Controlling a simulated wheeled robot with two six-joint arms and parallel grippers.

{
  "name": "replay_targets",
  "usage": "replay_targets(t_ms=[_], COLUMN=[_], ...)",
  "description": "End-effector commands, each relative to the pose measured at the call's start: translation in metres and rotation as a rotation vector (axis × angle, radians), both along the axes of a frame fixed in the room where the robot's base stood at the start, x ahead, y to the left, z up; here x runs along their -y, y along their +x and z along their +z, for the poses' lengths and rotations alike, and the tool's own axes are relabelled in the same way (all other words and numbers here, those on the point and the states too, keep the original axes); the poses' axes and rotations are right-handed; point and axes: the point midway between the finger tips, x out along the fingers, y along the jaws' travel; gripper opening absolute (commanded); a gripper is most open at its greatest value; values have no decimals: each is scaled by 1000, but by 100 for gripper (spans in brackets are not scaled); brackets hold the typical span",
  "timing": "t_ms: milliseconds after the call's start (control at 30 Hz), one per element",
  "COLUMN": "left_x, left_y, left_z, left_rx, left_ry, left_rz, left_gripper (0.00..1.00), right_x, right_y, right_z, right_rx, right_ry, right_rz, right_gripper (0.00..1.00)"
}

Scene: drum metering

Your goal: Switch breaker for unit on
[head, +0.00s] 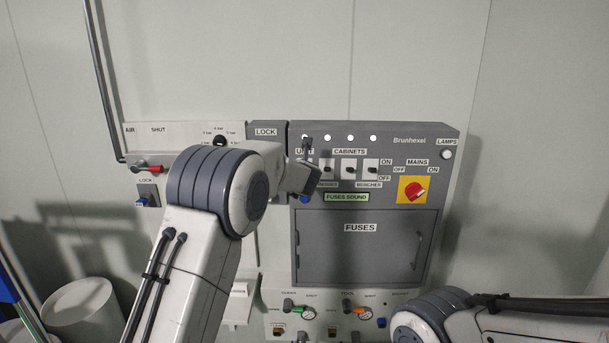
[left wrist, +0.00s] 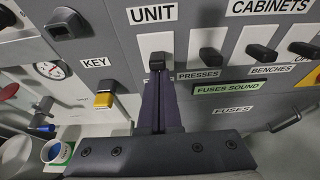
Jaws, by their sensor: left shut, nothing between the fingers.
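The unit breaker shows in the left wrist view as a white plate (left wrist: 155,41) under the UNIT label. Its dark lever (left wrist: 160,61) sits at the plate's lower end. My left gripper (left wrist: 161,78) is shut and empty, with its fingertips right at the lever's lower side. I cannot tell whether they touch it. In the head view my left gripper (head: 306,149) covers most of the unit breaker. The ON label (head: 386,162) stands above the OFF label (head: 384,179) beside the breaker row. My right gripper is out of view.
The presses breaker (left wrist: 209,55) and benches breaker (left wrist: 262,52) are close on the right. A KEY switch (left wrist: 104,98) lies left of my fingers. The red mains switch (head: 412,191) and fuses door (head: 367,250) are further off. Several lamps (head: 350,138) line the top.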

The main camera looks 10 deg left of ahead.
Motion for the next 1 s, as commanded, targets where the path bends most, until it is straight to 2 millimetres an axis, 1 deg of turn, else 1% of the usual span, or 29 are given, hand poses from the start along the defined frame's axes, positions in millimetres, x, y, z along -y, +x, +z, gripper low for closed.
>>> replay_targets(t_ms=[33,200,267,367,433,600,667,700,900,1000], left_x=[0,0,0,0,2,6,8,10,12,13], left_y=[2,2,1,0,-1,-7,-10,-20,-55,-68], left_z=[15,16,14,5,-4,-37,-44,-23,6,15], left_rx=[25,28,28,26,24,9,6,13,7,3], left_ry=[2,3,3,3,2,0,1,-2,-1,-2], left_rz=[2,2,3,2,1,-4,-5,-6,-2,-2], left_gripper=[0,0,0,0,0,0,0,0,0,0], right_x=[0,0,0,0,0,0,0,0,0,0], right_y=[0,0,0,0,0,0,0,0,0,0], right_z=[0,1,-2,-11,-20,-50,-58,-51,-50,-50], right_rx=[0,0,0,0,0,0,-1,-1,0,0], right_ry=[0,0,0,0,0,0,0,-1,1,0], right_rz=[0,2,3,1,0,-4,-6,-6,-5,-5], right_gripper=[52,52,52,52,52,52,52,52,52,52])
